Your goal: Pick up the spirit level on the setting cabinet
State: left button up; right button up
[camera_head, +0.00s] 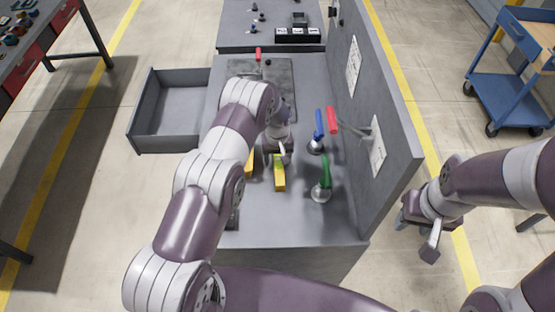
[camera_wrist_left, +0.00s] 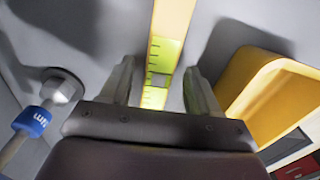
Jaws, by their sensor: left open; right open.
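The spirit level (camera_head: 279,178) is a yellow bar with a green vial part, lying on the grey top of the setting cabinet (camera_head: 255,222). In the left wrist view the spirit level (camera_wrist_left: 170,35) runs between my two fingers. My left gripper (camera_head: 278,155) is open over the far part of the level, one finger on each side, with a gap to both. Whether the fingers reach down to the cabinet top is unclear. My arm hides part of the cabinet. My right gripper (camera_head: 424,226) is open and empty, off the cabinet's right side.
A second yellow object (camera_wrist_left: 275,88) lies close beside the level. Blue (camera_head: 318,125), red (camera_head: 332,120) and green (camera_head: 325,170) handles stand to the right, before an upright grey panel (camera_head: 385,130). An open drawer (camera_head: 140,118) juts out left.

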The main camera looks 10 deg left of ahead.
pick_arm(q)
jog(key=shift+w+f, duration=0.1)
jog(key=shift+w, duration=0.1)
jog(key=c, duration=1.1)
grip_shut()
jog(key=shift+s, duration=0.1)
